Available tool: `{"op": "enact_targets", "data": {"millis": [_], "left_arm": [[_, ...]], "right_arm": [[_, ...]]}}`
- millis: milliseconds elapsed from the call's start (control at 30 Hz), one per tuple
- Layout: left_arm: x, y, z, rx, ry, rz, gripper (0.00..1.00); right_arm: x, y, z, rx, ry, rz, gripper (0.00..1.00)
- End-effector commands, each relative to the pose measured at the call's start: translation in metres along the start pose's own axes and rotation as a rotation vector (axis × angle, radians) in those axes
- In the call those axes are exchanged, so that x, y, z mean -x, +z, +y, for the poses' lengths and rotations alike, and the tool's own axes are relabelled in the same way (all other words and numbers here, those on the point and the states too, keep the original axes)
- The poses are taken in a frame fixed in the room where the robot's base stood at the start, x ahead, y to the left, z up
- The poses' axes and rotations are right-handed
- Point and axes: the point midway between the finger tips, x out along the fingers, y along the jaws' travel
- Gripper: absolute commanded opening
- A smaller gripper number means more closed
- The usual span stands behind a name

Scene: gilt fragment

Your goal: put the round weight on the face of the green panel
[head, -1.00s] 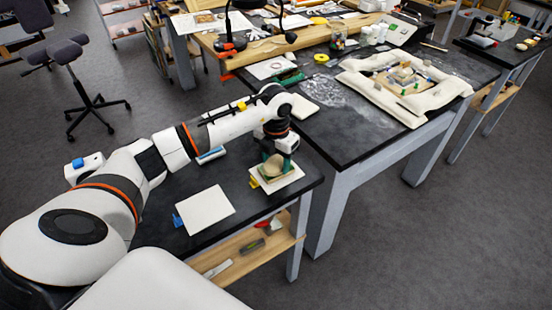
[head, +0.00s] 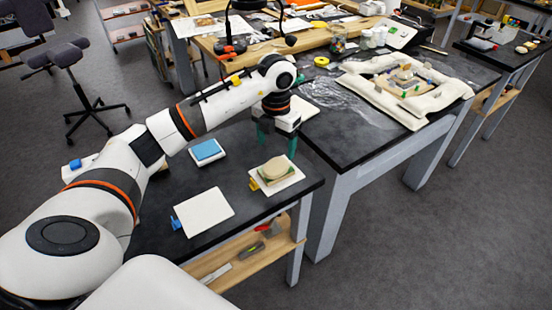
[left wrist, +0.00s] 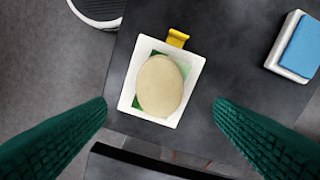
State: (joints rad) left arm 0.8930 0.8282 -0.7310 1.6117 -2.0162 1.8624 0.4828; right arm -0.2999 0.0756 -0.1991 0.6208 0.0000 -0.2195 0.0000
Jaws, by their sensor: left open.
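The round weight (head: 277,168), a tan disc, lies flat on the green panel. In the left wrist view the weight (left wrist: 160,85) covers most of the panel, and green (left wrist: 141,101) shows at its corners. The panel sits in a white square tray (left wrist: 127,97) with a yellow tab, near the right end of the dark low table. My left gripper (head: 277,142) is open and empty, above and slightly behind the weight, apart from it. Its two green fingers are spread wide in the left wrist view. My right gripper is not in view.
A white tray (head: 206,213) with a blue tab lies at left front, and a white piece with a blue top (head: 207,149) lies behind it. The taller bench (head: 350,150) stands at the right, with a padded frame (head: 418,121) on it. Tabletop between the trays is clear.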

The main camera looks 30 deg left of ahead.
Motion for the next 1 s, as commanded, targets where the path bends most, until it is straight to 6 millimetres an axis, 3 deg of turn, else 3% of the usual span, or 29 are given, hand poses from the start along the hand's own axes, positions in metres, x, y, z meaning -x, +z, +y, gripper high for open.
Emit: {"op": "enact_targets", "data": {"millis": [133, 333, 900, 1000], "left_arm": [[0.028, -0.001, 0.0, -0.002, -0.001, 0.005, 0.77], [0.048, 0.0, 0.0, 0.0, -0.001, 0.001, 0.77], [0.05, 0.0, 0.0, -0.001, 0.0, -0.001, 0.77], [0.046, -0.001, 0.009, -0.02, 0.03, 0.008, 0.77]], "right_arm": [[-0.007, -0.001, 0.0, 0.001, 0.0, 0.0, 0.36], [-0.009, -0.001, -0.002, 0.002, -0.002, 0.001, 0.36], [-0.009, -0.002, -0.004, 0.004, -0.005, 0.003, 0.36], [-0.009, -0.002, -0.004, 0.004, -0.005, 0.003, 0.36]]}}
